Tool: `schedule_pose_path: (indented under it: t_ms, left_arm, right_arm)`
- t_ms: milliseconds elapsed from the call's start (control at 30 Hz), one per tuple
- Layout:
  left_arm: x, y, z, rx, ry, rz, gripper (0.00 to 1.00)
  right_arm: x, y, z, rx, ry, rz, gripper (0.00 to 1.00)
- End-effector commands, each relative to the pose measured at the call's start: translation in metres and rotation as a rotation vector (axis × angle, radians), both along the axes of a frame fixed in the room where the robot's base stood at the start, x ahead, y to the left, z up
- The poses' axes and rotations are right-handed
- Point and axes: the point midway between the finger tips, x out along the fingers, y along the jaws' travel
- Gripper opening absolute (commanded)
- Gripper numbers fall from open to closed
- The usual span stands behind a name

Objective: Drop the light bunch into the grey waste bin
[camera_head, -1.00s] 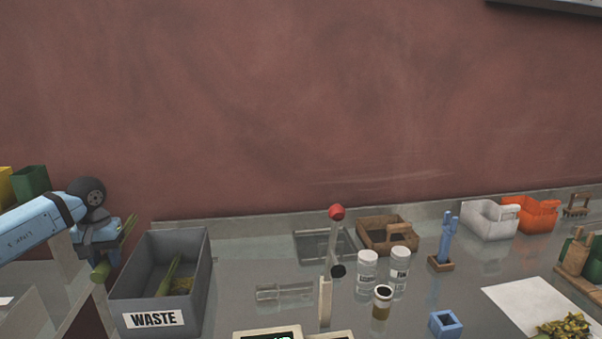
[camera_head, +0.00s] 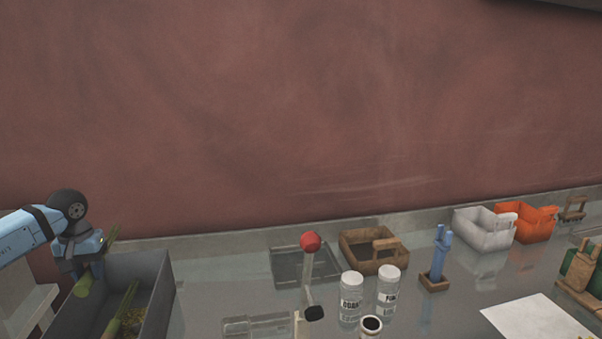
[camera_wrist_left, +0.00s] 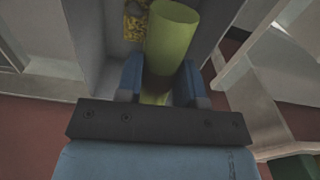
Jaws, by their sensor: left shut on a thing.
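The light bunch (camera_head: 83,284) is a pale green, stalk-like bundle with darker green tips sticking up past my left gripper. My left gripper (camera_head: 84,262) is shut on it and holds it tilted at the left part of the grey waste bin (camera_head: 158,300). In the left wrist view the bunch (camera_wrist_left: 172,40) runs between the two blue fingers (camera_wrist_left: 160,82), with the bin's grey wall (camera_wrist_left: 95,35) beside it. Another green bunch (camera_head: 122,312) and yellowish bits lie inside the bin. My right gripper is not in view.
A red-knobbed lever (camera_head: 310,243), labelled jars (camera_head: 351,297), a brown wooden box (camera_head: 372,252) and a blue tool in a stand (camera_head: 437,258) are on the counter right of the bin. White (camera_head: 484,228) and orange (camera_head: 525,222) baskets stand farther right.

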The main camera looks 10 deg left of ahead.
Motion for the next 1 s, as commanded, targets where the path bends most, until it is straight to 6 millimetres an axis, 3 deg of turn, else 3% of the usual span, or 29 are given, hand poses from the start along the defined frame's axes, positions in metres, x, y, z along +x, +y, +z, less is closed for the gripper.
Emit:
schedule_pose_path:
  t_ms: [33,200,467,500,633,1000]
  left_arm:
    - [0.0,0.0,-0.01,0.0,0.0,0.0,0.1]
    - [0.0,0.0,-0.023,0.0,-0.001,0.0,0.1]
    - [0.0,0.0,-0.023,0.0,-0.001,0.0,0.1]
    - [0.0,0.0,-0.023,0.0,-0.001,0.0,0.37]
    - [0.0,0.0,-0.023,0.0,-0.001,0.0,0.64]
    - [0.0,0.0,-0.017,0.001,-0.002,0.0,0.64]
  right_arm:
    - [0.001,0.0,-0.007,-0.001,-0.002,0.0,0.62]
    - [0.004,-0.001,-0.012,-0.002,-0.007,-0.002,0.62]
    - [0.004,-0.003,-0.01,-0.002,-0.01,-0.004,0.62]
    - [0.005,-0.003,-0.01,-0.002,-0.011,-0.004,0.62]
    - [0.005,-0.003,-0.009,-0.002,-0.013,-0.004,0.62]
    - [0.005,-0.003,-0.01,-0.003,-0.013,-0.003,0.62]
